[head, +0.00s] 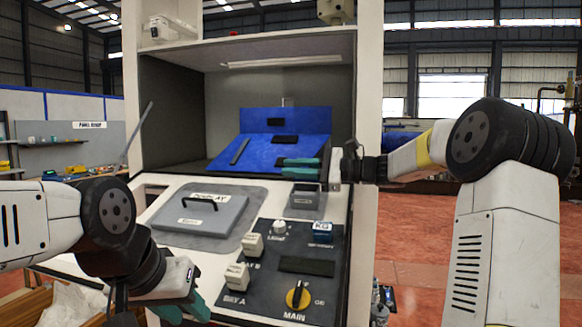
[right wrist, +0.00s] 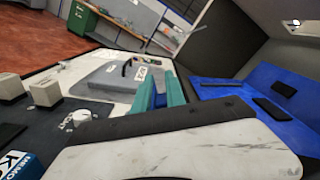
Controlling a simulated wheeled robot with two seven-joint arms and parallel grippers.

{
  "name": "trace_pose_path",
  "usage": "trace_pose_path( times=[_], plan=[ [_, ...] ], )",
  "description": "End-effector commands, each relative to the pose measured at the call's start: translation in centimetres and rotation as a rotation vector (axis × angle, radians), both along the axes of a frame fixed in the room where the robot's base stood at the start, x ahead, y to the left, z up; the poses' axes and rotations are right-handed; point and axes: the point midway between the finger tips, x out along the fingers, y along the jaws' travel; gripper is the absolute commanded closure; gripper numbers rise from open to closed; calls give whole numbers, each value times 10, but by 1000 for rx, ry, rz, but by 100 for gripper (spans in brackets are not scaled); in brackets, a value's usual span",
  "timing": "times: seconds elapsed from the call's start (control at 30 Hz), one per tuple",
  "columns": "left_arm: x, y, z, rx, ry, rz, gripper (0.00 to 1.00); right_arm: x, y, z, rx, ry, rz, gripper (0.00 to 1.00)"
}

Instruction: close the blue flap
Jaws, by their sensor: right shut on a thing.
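The blue flap (head: 257,152) lies sloping inside the open grey bay of the dispenser, with a more upright blue part behind it. Dark pads and a thin dark bar show on the blue. It also shows at the right in the right wrist view (right wrist: 216,91). My right gripper (head: 300,168) reaches in from the right at the flap's lower right. Its teal fingers (right wrist: 160,90) are close together with blue between them, seemingly the flap's edge; the contact is partly hidden. My left gripper (head: 185,308) is low at the left, away from the flap, cut by the lower edge.
Below the bay, the sloping front carries a grey display lid (head: 200,215) and a dark panel (head: 262,282) with white blocks, a blue block (head: 321,233) and a yellow main knob (head: 297,295). White side posts frame the bay. A small grey handled part (head: 305,200) sits under my right gripper.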

Motion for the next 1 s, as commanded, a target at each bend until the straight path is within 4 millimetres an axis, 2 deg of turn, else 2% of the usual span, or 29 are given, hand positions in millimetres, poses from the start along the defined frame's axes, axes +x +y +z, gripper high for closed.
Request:
trace_pose_path(
  times=[0.4,0.93,0.97,1.0],
  plan=[
    [0,0,0,0,0,0,65,-7,2,-6,-61,-186,-3,100],
    [0,0,0,0,0,0,65,-8,2,-7,-69,-211,-3,100],
    [0,0,0,0,0,0,65,-8,2,-7,-69,-211,-3,80],
    [0,0,0,0,0,0,65,-8,2,-7,-69,-210,-3,72]
  ],
)
